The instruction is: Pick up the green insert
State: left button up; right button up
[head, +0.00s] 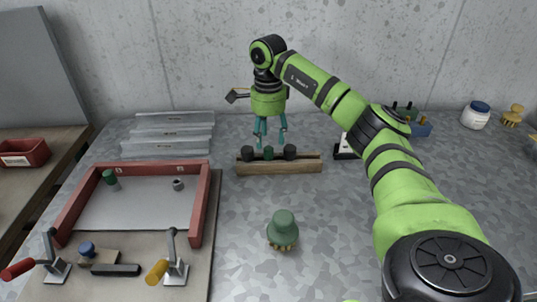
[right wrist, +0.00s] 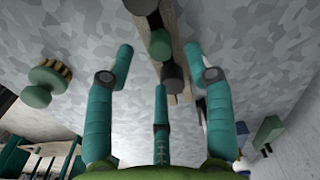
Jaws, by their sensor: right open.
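The green insert (head: 268,153) stands in a wooden rack (head: 285,168) between two dark inserts (head: 248,153). In the right wrist view the green insert (right wrist: 160,45) shows ahead, between the spread fingertips. My right gripper (head: 270,140) is open and empty, pointing down just above or behind the rack; I cannot tell its exact distance. Its teal fingers also show in the right wrist view (right wrist: 160,62), apart from the insert. My left gripper is not in view.
A red-framed tray (head: 208,205) with toggle clamps holds a green cylinder (head: 110,177) at the left. A green-knobbed brush (head: 283,226) stands in front of the rack. Clear strips (head: 168,135) lie at the back left. A white jar (head: 476,115) stands far right. The bench centre is mostly free.

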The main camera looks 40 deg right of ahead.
aim_at(268, 148)
notch_tip(268, 148, down, 5)
jog(key=shift+f+p, duration=0.1)
jog(key=shift+p, duration=0.55)
grip_shut()
